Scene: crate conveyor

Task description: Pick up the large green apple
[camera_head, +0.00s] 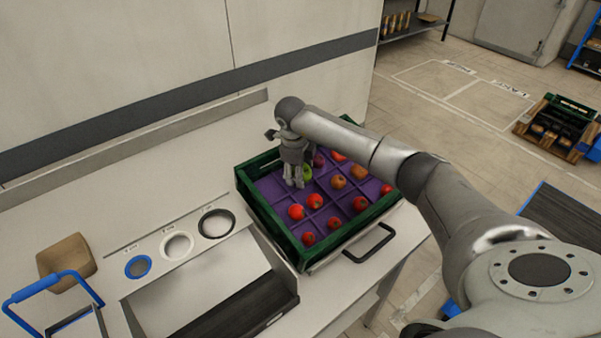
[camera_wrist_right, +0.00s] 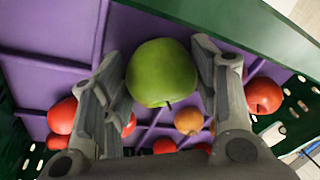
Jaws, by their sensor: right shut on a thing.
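The large green apple (camera_wrist_right: 161,72) is between the two fingers of my right gripper (camera_wrist_right: 160,85) in the right wrist view, and the fingers are shut on it. In the head view the right gripper (camera_head: 296,180) points down into the crate, and only a small part of the green apple (camera_head: 306,173) shows beside the fingers. The green crate (camera_head: 271,222) has a purple divided insert and stands on the counter. I cannot tell whether the apple touches the crate's insert. My left gripper is not in view.
Several red apples (camera_head: 315,201) and a brown fruit (camera_head: 338,182) sit in the crate's compartments around the gripper. A panel with three sizing rings (camera_head: 177,245) lies left of the crate. A brown block (camera_head: 66,262) and a blue-handled holder (camera_head: 45,285) stand at the far left.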

